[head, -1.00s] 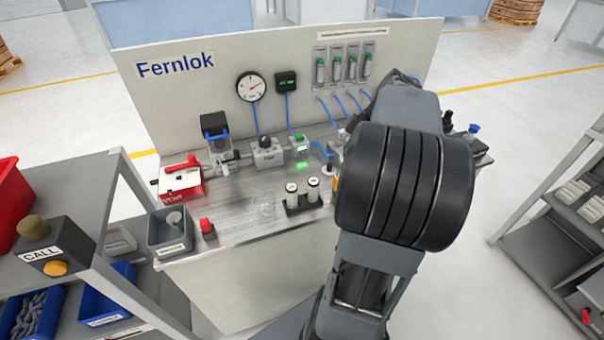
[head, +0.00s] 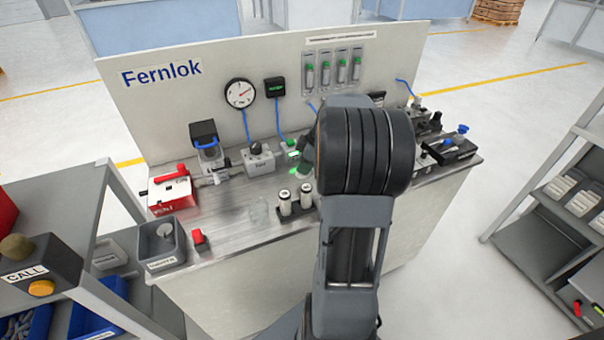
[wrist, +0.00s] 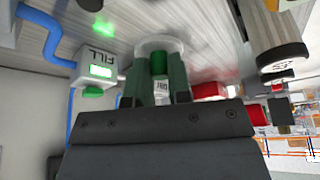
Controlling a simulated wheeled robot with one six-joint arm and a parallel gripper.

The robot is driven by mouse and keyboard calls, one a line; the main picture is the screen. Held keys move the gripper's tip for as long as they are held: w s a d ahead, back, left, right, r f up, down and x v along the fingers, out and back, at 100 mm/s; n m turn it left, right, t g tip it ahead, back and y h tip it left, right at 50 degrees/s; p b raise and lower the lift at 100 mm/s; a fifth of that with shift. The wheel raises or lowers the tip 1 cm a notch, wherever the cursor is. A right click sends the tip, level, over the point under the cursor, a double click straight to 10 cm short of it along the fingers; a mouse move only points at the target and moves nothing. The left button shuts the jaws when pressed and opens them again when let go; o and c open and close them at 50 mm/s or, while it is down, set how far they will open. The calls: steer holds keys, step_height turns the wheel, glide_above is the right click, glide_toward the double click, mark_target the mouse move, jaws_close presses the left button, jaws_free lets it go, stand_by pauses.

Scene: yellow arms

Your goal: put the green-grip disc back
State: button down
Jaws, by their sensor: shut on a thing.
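The green-grip disc (wrist: 160,43) shows in the wrist view as a pale round disc with a green grip (wrist: 159,63) standing up from its middle. My gripper (wrist: 159,75) is shut on that green grip, one dark green finger on each side. In the head view my gripper (head: 304,158) shows partly past my dark arm, over the middle of the bench beside the FILL unit. The disc's pale edge (head: 304,174) shows low there. Whether it touches anything beneath is unclear.
The FILL unit (wrist: 98,68) with a lit display stands close beside the disc. Two white-and-black cylinders (head: 295,202) stand in front. The backboard (head: 270,65) rises behind.

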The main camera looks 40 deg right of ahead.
mark_target(302, 182)
steer(key=x, duration=0.3)
steer(key=shift+d+f, duration=0.2)
steer(key=shift+f, duration=0.5)
steer(key=shift+f, duration=0.15)
steer(key=c, duration=1.1)
jaws_free()
steer(key=shift+o, duration=0.2)
